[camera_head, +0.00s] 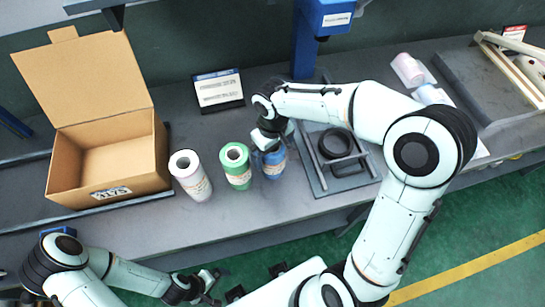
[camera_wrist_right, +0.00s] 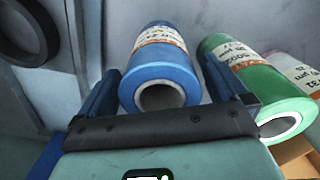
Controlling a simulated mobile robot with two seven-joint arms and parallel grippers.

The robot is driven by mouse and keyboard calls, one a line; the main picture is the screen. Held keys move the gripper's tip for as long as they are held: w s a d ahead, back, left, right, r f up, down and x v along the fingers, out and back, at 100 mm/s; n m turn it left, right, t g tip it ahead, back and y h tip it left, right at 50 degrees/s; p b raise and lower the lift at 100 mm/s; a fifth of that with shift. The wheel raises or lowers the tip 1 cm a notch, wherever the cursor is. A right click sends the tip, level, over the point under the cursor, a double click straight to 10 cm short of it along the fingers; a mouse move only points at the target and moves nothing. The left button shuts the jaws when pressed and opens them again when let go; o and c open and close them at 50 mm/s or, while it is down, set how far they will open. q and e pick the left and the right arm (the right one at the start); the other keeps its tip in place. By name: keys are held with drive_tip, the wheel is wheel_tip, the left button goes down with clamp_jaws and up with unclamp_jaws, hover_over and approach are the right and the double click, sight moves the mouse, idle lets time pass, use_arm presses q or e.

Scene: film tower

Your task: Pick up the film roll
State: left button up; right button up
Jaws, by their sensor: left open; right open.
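Three film rolls stand in a row on the grey bench: a white-pink one (camera_head: 190,175), a green one (camera_head: 236,167) and a blue one (camera_head: 273,163). My right gripper (camera_head: 270,147) is at the blue roll and partly hides its top. In the right wrist view the blue roll (camera_wrist_right: 160,75) lies between the two open fingers of the right gripper (camera_wrist_right: 165,95), with the green roll (camera_wrist_right: 255,85) just outside one finger. Whether a finger touches the blue roll I cannot tell. My left gripper (camera_head: 207,284) is low at the front, away from the rolls, open and empty.
An open cardboard box (camera_head: 108,165) stands left of the rolls. A small sign (camera_head: 218,90) stands behind them. A dark tray with a black ring (camera_head: 335,144) lies to the right.

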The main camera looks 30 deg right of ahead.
drive_tip(key=c, duration=1.4)
drive_tip(key=shift+o, duration=0.2)
drive_tip(key=shift+r, duration=0.2)
